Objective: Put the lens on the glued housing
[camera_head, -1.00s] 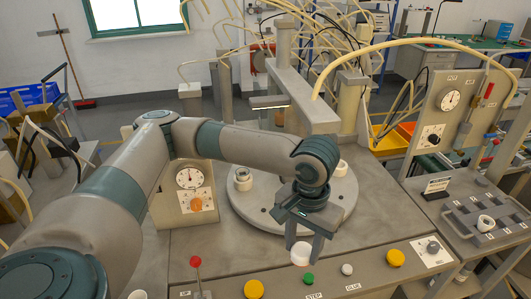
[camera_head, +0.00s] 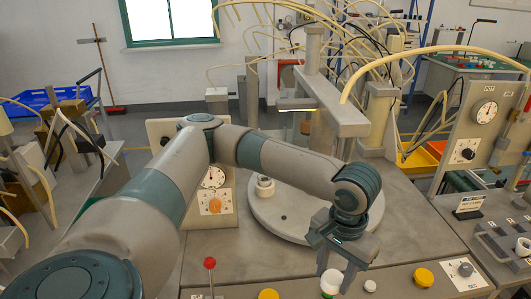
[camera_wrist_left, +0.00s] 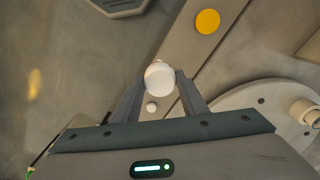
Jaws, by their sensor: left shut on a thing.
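My left gripper (camera_head: 338,277) is shut on the lens, a small white round piece (camera_head: 331,281), and holds it above the front control panel. In the left wrist view the lens (camera_wrist_left: 160,77) sits between the two fingertips (camera_wrist_left: 161,78). A white ring-shaped housing (camera_head: 264,187) stands on the round grey turntable (camera_head: 291,223), behind and left of the gripper. My left arm covers part of the turntable. Another white housing (camera_head: 523,247) sits in the rack at the right edge. I cannot tell which housing carries glue. My right gripper is not in view.
Yellow buttons (camera_head: 423,277), a white button (camera_head: 370,286) and a red-topped lever (camera_head: 210,263) line the front panel. A dial box (camera_head: 214,201) stands left of the turntable. A grey beam (camera_head: 330,100) overhangs the turntable's back. A gauge panel (camera_head: 477,125) rises at right.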

